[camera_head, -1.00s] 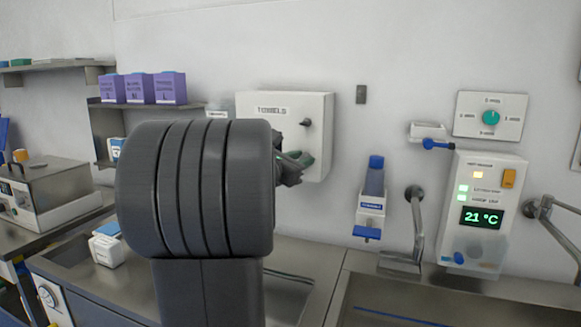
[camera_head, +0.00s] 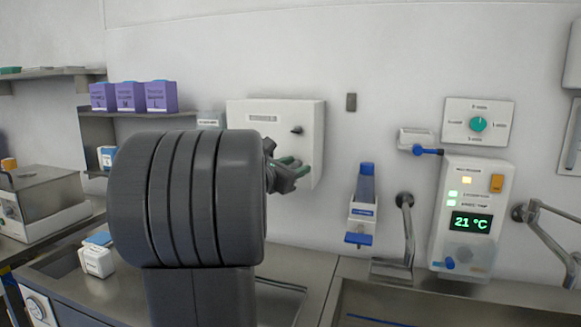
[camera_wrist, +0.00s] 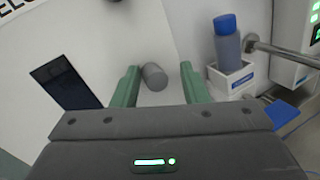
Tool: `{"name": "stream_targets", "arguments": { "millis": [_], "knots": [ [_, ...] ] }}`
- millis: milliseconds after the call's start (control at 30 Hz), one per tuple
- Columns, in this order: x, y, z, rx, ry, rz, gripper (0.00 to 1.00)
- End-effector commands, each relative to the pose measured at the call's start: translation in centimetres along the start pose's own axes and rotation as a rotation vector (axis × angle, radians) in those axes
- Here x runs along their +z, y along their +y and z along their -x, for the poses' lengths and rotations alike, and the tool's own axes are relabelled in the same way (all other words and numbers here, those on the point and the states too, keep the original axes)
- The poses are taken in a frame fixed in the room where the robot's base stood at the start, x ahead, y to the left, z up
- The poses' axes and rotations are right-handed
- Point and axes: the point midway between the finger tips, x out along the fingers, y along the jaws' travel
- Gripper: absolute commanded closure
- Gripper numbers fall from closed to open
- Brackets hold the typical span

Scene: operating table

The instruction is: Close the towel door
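The white towel box (camera_head: 250,109) hangs on the wall behind my arm, its label near the top left of its front. Its door front looks nearly flush with the box; I cannot tell whether a small gap remains. A dark knob (camera_head: 297,130) is on the right part of the door. My gripper (camera_head: 290,172) is in front of the door's lower right, below the knob in the picture. In the wrist view the green fingers of my gripper (camera_wrist: 160,80) are apart, and the grey knob (camera_wrist: 155,77) shows between and beyond them. Contact is not visible. My arm hides the box's lower left.
A blue-topped dispenser (camera_head: 364,200) and a metal lever arm (camera_head: 406,225) are on the wall to the right, beside a control panel (camera_head: 470,215). A steel counter with sinks (camera_head: 310,270) runs below. Purple boxes (camera_head: 130,97) stand on a shelf at left.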

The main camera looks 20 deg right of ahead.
Motion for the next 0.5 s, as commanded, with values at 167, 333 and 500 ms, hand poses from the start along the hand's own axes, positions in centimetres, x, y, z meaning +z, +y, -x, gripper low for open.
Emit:
{"name": "stream_targets", "arguments": {
  "millis": [167, 333, 500],
  "knots": [
    [0.3, 0.1, 1.5, 0.001, -0.006, -0.005, 0.57],
    [0.2, 0.2, 5.0, 0.006, -0.005, -0.004, 0.57],
    [0.1, 0.2, 8.6, 0.005, -0.003, -0.002, 0.57]
  ]
}}
